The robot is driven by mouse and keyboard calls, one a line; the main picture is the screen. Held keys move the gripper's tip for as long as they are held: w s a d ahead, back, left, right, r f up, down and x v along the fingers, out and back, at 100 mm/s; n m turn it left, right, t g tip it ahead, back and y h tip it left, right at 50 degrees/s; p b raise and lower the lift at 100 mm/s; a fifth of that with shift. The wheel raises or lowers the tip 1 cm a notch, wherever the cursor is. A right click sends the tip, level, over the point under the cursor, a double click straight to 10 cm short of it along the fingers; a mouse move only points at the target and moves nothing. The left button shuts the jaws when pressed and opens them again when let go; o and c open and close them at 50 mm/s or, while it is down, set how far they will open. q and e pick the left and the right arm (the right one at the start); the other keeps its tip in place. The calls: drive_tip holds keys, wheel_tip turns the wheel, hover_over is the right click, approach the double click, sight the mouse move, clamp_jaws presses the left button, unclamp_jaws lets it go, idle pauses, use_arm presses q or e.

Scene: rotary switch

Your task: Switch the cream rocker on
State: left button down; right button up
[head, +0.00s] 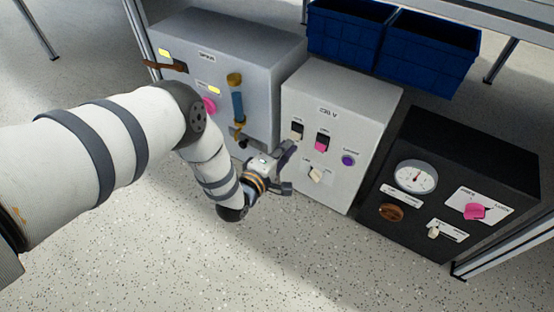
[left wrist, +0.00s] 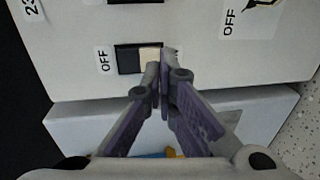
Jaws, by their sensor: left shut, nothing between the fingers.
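The cream rocker (head: 298,130) is on the front of the middle white box (head: 330,95), near its upper left. In the left wrist view the cream rocker (left wrist: 151,55) shows as a cream part beside a dark part, with an OFF label at its left. The label at its right is mostly hidden by my fingers. My left gripper (head: 291,150) is shut and empty just in front of the box, below the rocker in the head view. In the left wrist view its fingertips (left wrist: 163,66) overlap the rocker's cream end; I cannot tell whether they touch. My right gripper is not in view.
A pink rocker (head: 321,143), purple button (head: 348,160) and cream knob (head: 315,175) share the panel. A grey box (head: 255,55) stands left, a black box (head: 465,150) with a gauge right. Blue bins (head: 430,55) stand behind. The front floor is clear.

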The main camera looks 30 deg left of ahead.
use_arm(q)
drive_tip(key=shift+w, duration=0.7)
drive_tip(key=shift+f, duration=0.1)
